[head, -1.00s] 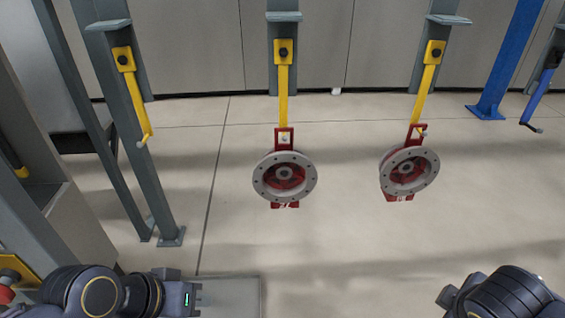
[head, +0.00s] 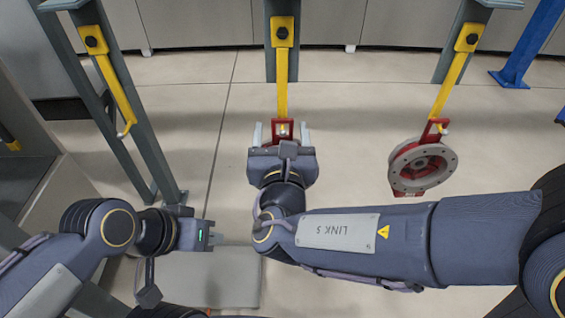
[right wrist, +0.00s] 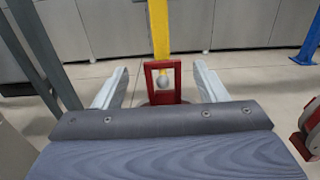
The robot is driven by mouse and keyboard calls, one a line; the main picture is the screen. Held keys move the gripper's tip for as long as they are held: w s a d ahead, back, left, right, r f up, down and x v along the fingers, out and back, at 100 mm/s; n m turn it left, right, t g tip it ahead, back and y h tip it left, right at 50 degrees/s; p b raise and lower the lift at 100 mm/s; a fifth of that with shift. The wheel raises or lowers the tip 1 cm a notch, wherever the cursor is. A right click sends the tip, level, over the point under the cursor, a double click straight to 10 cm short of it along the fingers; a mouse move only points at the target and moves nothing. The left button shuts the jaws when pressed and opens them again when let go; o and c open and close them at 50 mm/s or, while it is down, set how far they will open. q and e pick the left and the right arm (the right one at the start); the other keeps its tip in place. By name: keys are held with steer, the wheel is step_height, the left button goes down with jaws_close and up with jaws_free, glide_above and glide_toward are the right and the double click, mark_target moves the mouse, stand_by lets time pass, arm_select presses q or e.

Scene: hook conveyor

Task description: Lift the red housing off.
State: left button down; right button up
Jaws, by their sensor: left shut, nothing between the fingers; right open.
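A red housing hangs from the middle yellow hook (head: 282,75). Its red upper frame (head: 274,129) shows just beyond my right gripper (head: 281,133), which hides its round flange in the head view. In the right wrist view the frame (right wrist: 162,64) stands between the two open fingers of my right gripper (right wrist: 160,86), with gaps on both sides. The hook's ball tip (right wrist: 163,82) shows inside the frame opening. My left gripper (head: 212,236) is shut and empty, low at left and away from the housing.
A second red housing with a grey flange (head: 422,165) hangs from the right yellow hook (head: 454,75). The left yellow hook (head: 110,80) is empty. A grey plate (head: 215,280) lies below my left gripper. A blue post (head: 528,45) stands at the far right.

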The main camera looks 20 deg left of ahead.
mark_target(282, 121)
steer(key=p+x, duration=0.1)
steer(key=x, duration=0.3)
steer(key=shift+d, duration=0.1)
jaws_close()
stand_by(0.3)
steer(key=shift+r, duration=0.3)
